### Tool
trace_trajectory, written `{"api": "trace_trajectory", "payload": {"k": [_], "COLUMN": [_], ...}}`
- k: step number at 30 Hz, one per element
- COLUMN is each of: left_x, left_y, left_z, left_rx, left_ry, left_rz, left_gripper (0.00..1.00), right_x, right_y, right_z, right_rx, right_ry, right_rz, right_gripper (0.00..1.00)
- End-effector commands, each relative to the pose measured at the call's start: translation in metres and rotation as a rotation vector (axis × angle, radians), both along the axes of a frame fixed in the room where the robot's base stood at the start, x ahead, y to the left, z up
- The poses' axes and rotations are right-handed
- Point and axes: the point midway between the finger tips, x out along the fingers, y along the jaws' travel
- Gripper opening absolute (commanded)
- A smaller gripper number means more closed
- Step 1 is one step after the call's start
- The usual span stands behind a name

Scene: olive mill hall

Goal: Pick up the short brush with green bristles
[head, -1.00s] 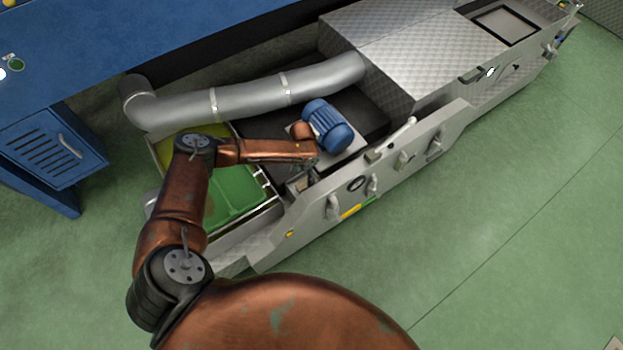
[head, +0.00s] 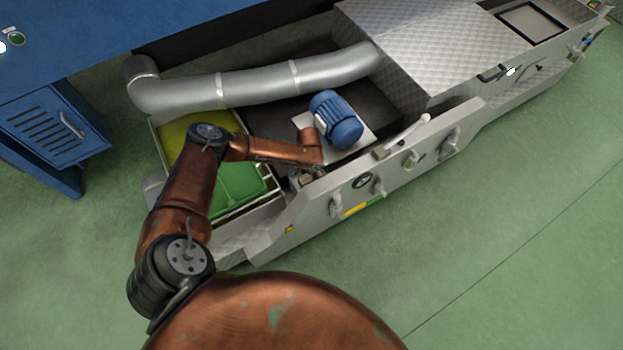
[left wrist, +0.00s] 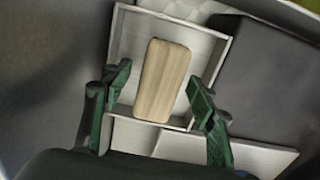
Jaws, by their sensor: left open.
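A short pale wooden block (left wrist: 165,80) with rounded corners lies in a shallow light-grey tray (left wrist: 225,50) in the left wrist view. It looks like the back of a brush; no bristles show, so I cannot tell their colour. My left gripper (left wrist: 160,76) is open, with one dark green finger on each side of the block, apart from it. In the head view my left gripper (head: 315,172) points down inside the machine's front wall and is mostly hidden by my arm. The right gripper is not in view.
A blue motor (head: 336,120) stands just behind my left gripper. The machine's grey front panel (head: 372,185) with several knobs rises close in front. A thick silver pipe (head: 250,84) runs behind, and a green-yellow tank (head: 238,188) is at the left. Green floor lies clear at right.

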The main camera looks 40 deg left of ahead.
Motion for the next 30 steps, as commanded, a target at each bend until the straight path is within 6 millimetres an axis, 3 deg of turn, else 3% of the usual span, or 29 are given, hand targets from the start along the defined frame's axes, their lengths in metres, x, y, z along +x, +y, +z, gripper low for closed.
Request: {"api": "trace_trajectory", "payload": {"k": [11, 30], "left_x": [0.0014, 0.0009], "left_y": [-0.0009, -0.0008], "left_z": [-0.0043, -0.0046], "left_rx": [-0.001, -0.001], "left_ry": [-0.003, -0.002], "left_rz": [-0.001, -0.002], "left_gripper": [0.52, 0.08], "right_x": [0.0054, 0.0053], "right_y": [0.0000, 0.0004], "right_z": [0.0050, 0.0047], "right_rx": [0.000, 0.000], "right_ry": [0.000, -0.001], "right_rz": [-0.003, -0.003], "right_gripper": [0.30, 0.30]}}
